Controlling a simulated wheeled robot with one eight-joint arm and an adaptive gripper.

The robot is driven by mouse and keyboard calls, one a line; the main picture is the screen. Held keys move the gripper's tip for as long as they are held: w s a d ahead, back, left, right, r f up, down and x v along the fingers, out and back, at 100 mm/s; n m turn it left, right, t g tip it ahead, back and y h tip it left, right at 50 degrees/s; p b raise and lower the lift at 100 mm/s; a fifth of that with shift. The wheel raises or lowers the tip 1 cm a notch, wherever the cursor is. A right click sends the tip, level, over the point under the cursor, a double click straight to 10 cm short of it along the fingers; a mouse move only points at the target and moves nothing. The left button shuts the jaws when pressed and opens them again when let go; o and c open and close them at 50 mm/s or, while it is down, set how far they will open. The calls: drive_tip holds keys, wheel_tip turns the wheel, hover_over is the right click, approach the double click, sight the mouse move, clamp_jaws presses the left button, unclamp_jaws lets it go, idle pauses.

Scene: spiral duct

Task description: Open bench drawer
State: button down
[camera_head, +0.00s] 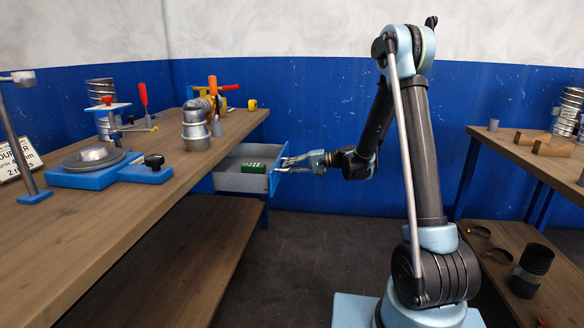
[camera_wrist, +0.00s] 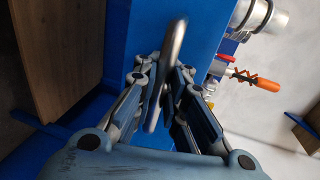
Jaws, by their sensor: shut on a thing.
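The bench drawer (camera_head: 240,180) is pulled out from under the left workbench, and its grey inside shows. A green block with dark spots (camera_head: 254,168) lies in it. My gripper (camera_head: 284,164) is at the drawer's blue front, on its outer side. In the wrist view my gripper (camera_wrist: 160,88) has its fingers on either side of the curved metal handle (camera_wrist: 173,55) and is shut on it. The blue drawer front (camera_wrist: 205,25) fills the space behind the handle. The handle is too small to make out clearly in the head view.
The left workbench (camera_head: 120,205) carries a blue fixture (camera_head: 95,178), metal duct parts (camera_head: 196,130) and red-handled tools. A lower shelf (camera_head: 200,265) is under it. A second bench (camera_head: 535,160) stands at the right.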

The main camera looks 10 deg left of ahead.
idle(0.3)
drive_tip(key=c, duration=1.9)
unclamp_jaws()
drive_tip(key=shift+d, duration=0.1)
drive_tip(key=v, duration=1.2)
drive_tip(key=s+d+f+t+h, duration=0.1)
drive_tip(key=s+d+h, duration=0.4)
drive_tip(key=s+d, duration=0.5)
drive_tip(key=s+d+f+t+h, duration=0.1)
drive_tip(key=s+d+f+h, duration=0.2)
drive_tip(key=s+d, duration=0.7)
drive_tip(key=s+d+f+t+h, duration=0.1)
drive_tip(key=s+d+h, duration=0.6)
drive_tip(key=s, duration=0.8)
drive_tip(key=shift+s+d+f+h, duration=0.15)
drive_tip(key=shift+d+f, duration=0.3)
drive_tip(key=shift+d, duration=0.4)
drive_tip(key=shift+s+d+f+h, duration=0.15)
drive_tip(key=shift+d+f, duration=0.3)
drive_tip(key=shift+d, duration=0.4)
